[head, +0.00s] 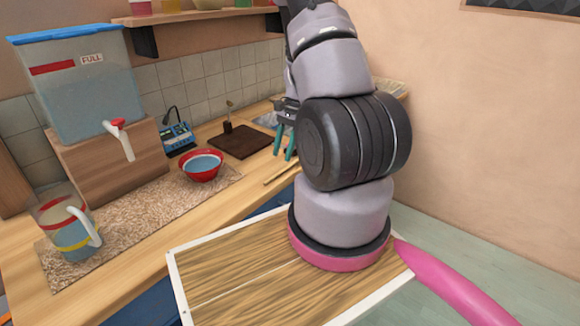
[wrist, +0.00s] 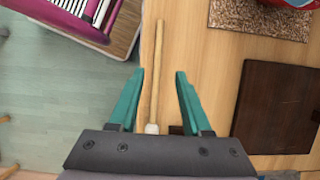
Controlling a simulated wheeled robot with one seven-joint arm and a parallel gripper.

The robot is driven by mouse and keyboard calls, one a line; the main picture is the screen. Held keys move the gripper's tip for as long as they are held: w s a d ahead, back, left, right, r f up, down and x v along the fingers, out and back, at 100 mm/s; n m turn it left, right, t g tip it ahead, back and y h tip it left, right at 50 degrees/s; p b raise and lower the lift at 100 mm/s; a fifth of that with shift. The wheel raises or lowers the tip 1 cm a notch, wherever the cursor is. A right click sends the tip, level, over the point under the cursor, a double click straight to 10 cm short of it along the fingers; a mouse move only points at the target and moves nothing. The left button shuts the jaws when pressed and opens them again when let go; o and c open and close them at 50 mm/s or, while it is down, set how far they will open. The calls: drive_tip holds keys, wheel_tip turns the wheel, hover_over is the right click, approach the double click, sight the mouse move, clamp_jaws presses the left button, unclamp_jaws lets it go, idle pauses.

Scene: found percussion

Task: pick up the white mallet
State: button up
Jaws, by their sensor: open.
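The white mallet lies on the wooden counter in the wrist view. Its pale wooden handle (wrist: 157,70) runs away from my gripper, near the counter's left edge, and its small white head (wrist: 152,128) is close to the gripper body. My gripper (wrist: 160,72) is open, with one teal finger on each side of the handle and gaps between; nothing is held. I cannot tell how high the fingers are above the counter. In the head view my gripper (head: 284,146) is partly hidden by my arm, over the counter edge, and a thin wooden handle (head: 280,174) shows below it.
A dark brown board (wrist: 275,105) lies right of the mallet; it also shows in the head view (head: 240,143). A red bowl (head: 202,168) of blue liquid, a water tank (head: 75,90) on a wooden block, and a pitcher (head: 68,228) stand to the left. Open floor lies beyond the counter edge.

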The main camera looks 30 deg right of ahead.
sight(279, 172)
drive_tip(key=x, duration=0.5)
drive_tip(key=shift+s+d+f, duration=0.1)
drive_tip(key=shift+s+f, duration=0.05)
clamp_jaws()
idle(1.3)
